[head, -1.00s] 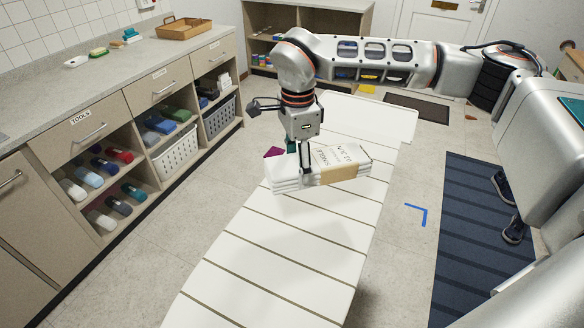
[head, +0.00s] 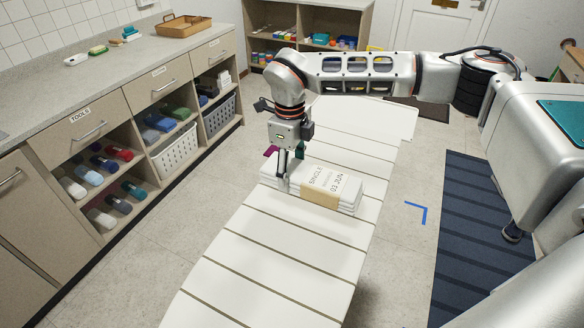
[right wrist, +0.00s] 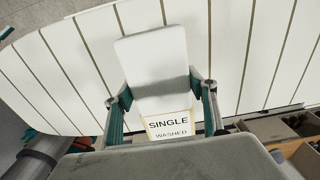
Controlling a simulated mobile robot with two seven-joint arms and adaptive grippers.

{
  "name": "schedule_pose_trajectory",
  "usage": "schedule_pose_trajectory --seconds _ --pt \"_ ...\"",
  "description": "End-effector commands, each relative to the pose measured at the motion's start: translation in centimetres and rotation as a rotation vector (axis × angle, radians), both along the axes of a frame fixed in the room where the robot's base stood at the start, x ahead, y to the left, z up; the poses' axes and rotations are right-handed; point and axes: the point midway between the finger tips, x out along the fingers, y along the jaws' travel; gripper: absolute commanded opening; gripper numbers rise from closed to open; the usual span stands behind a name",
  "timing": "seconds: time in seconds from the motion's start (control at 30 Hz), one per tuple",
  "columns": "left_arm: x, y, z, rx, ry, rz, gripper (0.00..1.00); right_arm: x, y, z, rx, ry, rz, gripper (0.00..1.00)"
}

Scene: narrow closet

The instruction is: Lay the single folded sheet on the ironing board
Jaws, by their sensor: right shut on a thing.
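The folded sheet (head: 335,182) is a white stack with a tan paper band reading "SINGLE" and "03 JUN". It lies flat over the slatted white ironing board (head: 262,262), around its middle; I cannot tell whether it touches the board. My right gripper (head: 288,176) is shut on the sheet at its left end, reaching down from above. In the right wrist view the sheet (right wrist: 155,60) is between the two fingers (right wrist: 163,98), with the board behind it. My left gripper is out of view.
A counter with drawers (head: 75,115) and open shelves runs along the left. A white basket (head: 177,152) and a grey basket (head: 219,117) stand there. A small purple thing (head: 270,151) shows behind my gripper. A dark blue mat (head: 470,240) lies right. The board's near part is bare.

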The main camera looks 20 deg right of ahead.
Motion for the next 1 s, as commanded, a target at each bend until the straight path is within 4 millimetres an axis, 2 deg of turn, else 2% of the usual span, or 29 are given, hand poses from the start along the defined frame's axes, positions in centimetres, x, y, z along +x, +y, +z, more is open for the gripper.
schedule_pose_trajectory --seconds 0.2,0.4,0.5,0.9,0.93,1.0 --pt "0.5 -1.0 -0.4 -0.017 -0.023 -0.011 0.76 0.0 0.0 -2.4 0.001 -0.001 0.0 0.18" --pt "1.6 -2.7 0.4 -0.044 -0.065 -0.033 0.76 0.0 0.0 -4.4 0.001 -0.001 0.001 0.18" --pt "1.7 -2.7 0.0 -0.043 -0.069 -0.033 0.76 0.0 0.0 -5.1 0.001 -0.001 0.001 0.18" --pt "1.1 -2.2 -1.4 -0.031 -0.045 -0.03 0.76 0.0 0.0 -5.5 0.001 -0.001 0.001 0.18" --pt "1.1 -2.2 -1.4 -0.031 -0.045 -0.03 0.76 0.0 0.0 -5.5 0.001 -0.001 0.001 0.59" --pt "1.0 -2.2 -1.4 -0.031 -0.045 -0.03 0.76 0.0 0.0 -5.5 0.001 -0.001 0.001 0.76"
